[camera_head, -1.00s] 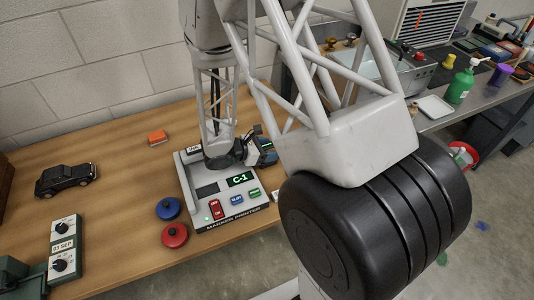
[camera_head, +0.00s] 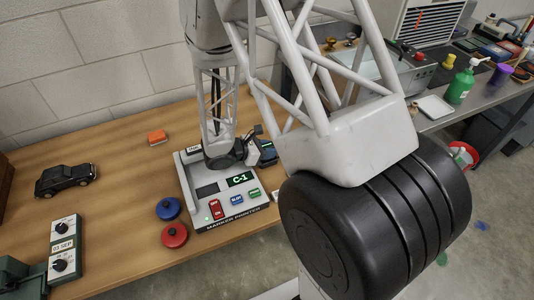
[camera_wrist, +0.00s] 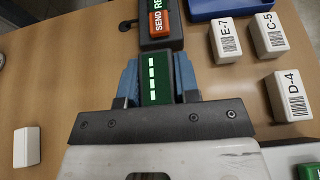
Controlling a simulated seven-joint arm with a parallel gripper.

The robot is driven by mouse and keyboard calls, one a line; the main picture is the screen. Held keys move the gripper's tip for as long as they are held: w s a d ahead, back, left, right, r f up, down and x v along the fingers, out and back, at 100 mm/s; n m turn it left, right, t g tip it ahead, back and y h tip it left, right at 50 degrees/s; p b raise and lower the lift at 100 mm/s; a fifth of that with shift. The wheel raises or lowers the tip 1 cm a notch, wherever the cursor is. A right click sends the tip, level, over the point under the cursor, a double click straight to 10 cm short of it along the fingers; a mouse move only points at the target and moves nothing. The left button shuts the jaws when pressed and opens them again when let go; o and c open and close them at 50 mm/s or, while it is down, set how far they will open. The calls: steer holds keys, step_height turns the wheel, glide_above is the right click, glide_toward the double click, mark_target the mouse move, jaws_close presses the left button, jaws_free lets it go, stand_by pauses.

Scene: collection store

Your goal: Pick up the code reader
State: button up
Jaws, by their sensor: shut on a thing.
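The code reader (camera_wrist: 165,42) is a dark hand-sized device with an orange SEND button, a green button beside it and a green panel with white dashes. In the wrist view it lies between the two blue fingers of my gripper (camera_wrist: 157,80). My gripper is shut on it around the green panel, one finger on each side. The lower end of the reader is hidden by my gripper's body. In the head view, my gripper (camera_head: 256,148) is small and partly hidden at the marker printer's far right corner, so the contact is hard to see there.
The marker printer (camera_head: 208,190) showing C-1 stands beside my gripper. White barcode blocks E-7 (camera_wrist: 226,44), C-5 (camera_wrist: 267,36) and D-4 (camera_wrist: 292,96) lie right of the reader. A blue tray (camera_wrist: 225,8) is beyond. A plain white block (camera_wrist: 27,147) lies left, with bare wood between.

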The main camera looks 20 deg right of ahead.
mark_target(268, 145)
steer(key=shift+r, duration=0.2)
steer(key=shift+r, duration=1.7)
steer(key=s+a, duration=0.1)
steer(key=s, duration=0.9)
steer(key=s+a+r, duration=0.1)
steer(key=s, duration=0.4)
steer(key=shift+s+a+r, duration=0.1)
steer(key=shift+s+a, duration=0.25)
steer(key=shift+s, duration=0.05)
